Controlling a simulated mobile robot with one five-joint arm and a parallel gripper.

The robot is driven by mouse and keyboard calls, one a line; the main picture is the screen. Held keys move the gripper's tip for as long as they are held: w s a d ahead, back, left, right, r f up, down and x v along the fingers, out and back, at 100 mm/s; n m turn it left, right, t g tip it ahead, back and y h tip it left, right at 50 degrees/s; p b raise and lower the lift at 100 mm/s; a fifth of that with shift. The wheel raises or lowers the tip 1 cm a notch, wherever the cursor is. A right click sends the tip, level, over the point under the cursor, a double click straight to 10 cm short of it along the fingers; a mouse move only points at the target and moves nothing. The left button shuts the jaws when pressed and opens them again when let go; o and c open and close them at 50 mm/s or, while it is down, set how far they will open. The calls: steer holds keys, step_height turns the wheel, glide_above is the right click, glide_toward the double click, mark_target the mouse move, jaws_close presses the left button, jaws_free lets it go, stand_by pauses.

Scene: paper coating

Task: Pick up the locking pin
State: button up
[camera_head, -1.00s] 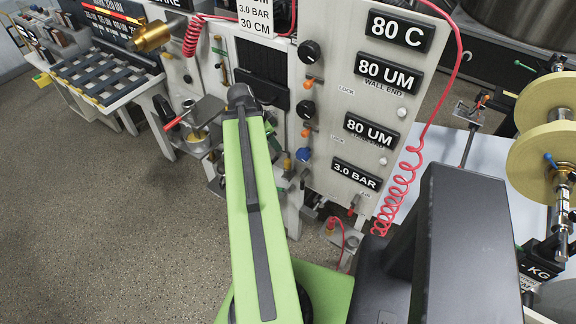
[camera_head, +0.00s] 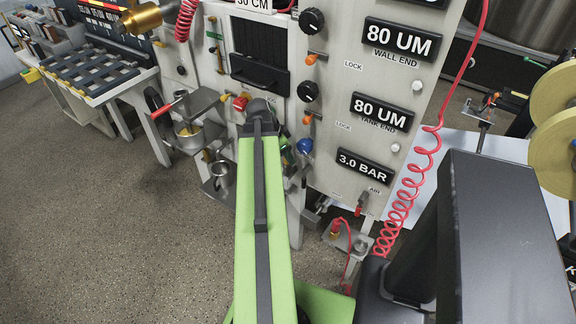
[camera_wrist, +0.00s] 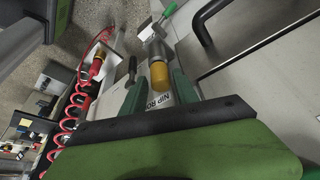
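A metal cylinder with a yellow-orange end (camera_wrist: 159,74) shows in the wrist view, pointing toward the camera. It may be the locking pin, but I cannot tell for sure. My gripper (camera_wrist: 158,88) is open, with one green finger on each side of this end. A gap seems to remain on both sides, and contact is not clear. A white label reading "NIP RO" lies just below the end, partly hidden. In the head view my green arm hides the gripper and what is in front of it.
The machine panel (camera_head: 372,75) carries black knobs and small orange pieces beside "LOCK" labels. A coiled red hose (camera_head: 402,200) hangs at its right and also shows in the wrist view (camera_wrist: 68,122). A bracket with a metal cup (camera_head: 190,130) stands left of my arm. The floor (camera_head: 100,220) at left is clear.

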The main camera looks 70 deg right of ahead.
steer(key=shift+b+x, duration=0.35)
steer(key=shift+x, duration=0.7)
steer(key=shift+r, duration=0.1)
steer(key=shift+c, duration=0.2)
jaws_close()
